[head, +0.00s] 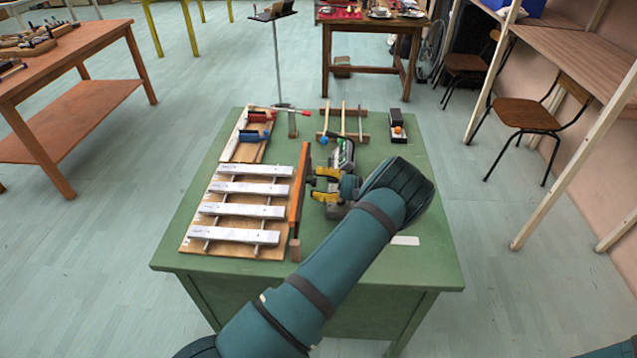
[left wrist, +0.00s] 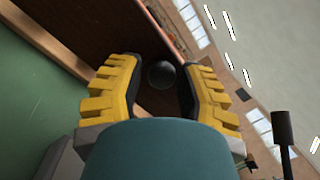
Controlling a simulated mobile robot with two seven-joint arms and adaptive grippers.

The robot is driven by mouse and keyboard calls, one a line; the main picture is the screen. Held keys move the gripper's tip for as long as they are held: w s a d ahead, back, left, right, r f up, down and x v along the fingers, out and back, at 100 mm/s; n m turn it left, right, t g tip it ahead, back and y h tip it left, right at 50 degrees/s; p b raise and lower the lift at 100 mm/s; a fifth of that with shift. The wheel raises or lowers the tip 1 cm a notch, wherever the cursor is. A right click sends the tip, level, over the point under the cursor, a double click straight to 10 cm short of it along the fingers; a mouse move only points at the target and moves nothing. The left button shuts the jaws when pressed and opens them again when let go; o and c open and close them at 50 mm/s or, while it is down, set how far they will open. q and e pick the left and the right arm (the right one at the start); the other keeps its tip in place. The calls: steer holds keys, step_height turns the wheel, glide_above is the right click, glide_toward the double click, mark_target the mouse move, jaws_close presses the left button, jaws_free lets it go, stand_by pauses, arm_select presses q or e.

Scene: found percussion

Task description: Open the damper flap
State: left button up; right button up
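The damper flap (head: 299,190) is an upright orange-brown board along the right side of a set of silver metal bars (head: 242,204) on the green table. Its brown face (left wrist: 110,35) fills the upper middle of the left wrist view. A round black knob (left wrist: 161,74) sticks out from that face. My left gripper (head: 316,184) is just right of the flap, with its yellow fingers pointing at it. The fingers are open, one on each side of the knob, with gaps visible. My right gripper is not in view.
The green table (head: 400,260) also carries a board with red and blue clamps (head: 255,130), a wooden frame with sticks (head: 343,122), a dark device (head: 342,155) near my gripper and a black-and-wood box (head: 397,125). The table's front right is mostly clear.

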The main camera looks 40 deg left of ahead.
arm_select(q)
steer(key=shift+o, duration=1.1)
steer(key=v, duration=1.2)
